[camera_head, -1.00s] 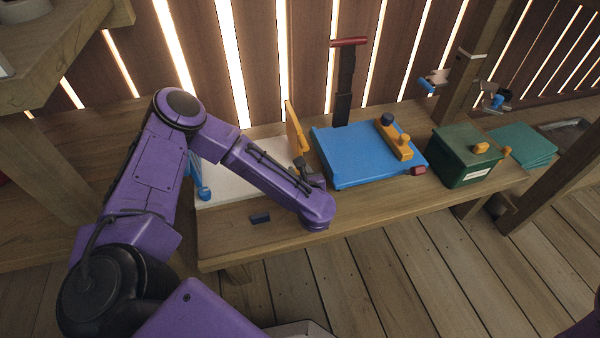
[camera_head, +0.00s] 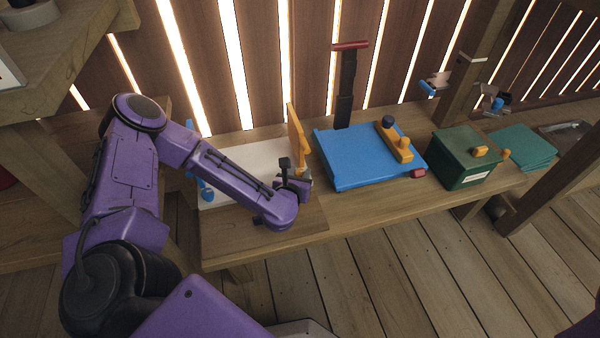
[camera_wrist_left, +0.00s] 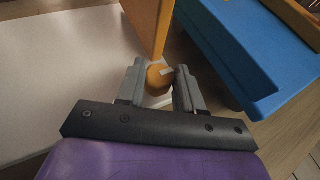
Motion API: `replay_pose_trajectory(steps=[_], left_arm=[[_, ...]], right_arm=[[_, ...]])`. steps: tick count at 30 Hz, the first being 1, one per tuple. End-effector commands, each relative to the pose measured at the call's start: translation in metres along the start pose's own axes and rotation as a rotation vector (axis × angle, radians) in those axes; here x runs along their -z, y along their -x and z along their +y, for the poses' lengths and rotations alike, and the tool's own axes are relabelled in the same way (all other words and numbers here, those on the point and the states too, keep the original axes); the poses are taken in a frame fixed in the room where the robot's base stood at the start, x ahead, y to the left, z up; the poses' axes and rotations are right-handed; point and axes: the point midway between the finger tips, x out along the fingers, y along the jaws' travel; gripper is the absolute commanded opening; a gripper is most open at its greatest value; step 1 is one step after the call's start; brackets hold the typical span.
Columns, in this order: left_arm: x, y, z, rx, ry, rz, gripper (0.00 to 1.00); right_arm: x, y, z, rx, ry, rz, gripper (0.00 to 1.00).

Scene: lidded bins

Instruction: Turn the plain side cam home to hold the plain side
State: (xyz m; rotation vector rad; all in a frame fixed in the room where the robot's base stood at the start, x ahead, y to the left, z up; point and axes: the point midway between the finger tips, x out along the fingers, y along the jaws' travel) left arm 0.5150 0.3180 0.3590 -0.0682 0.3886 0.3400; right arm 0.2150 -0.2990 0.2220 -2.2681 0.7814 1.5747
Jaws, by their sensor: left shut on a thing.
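My left gripper (camera_wrist_left: 160,88) is shut on a round orange knob (camera_wrist_left: 159,77), which sits between its two grey fingers in the left wrist view. A pale mark shows on the knob's top. I cannot tell for sure that this knob is the plain side cam. An orange upright panel (camera_head: 297,134) stands just beyond the knob, at the right end of a white board (camera_head: 240,160); the panel also shows in the left wrist view (camera_wrist_left: 150,22). In the head view my left gripper (camera_head: 305,178) is low beside this panel and hides the knob. My right gripper is out of view.
A blue board (camera_head: 350,160) with an orange bar (camera_head: 395,141) lies right of the panel. A green lidded bin (camera_head: 464,160) stands farther right. A blue piece (camera_head: 205,190) is at the white board's left.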

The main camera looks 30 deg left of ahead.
Motion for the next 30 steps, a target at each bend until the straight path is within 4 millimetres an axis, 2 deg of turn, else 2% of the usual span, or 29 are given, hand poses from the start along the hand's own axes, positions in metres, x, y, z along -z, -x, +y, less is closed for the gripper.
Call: replay_pose_trajectory(steps=[9,20,21,23,30], left_arm=[[0.0017,0.0009,0.0016,0.074,-0.031,0.004,0.06],[0.0022,0.0007,0.0016,0.079,-0.034,0.005,0.06],[0.0022,0.0007,0.0016,0.078,-0.034,0.005,0.39],[0.0021,0.0006,0.0016,0.078,-0.034,0.005,0.59],[0.0010,0.0002,0.0015,0.078,-0.033,0.002,0.61]], right_arm=[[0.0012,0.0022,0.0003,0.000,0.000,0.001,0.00],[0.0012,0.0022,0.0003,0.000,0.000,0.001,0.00],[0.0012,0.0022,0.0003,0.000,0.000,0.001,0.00],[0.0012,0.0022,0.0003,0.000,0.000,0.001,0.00],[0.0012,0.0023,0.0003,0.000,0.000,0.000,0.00]])
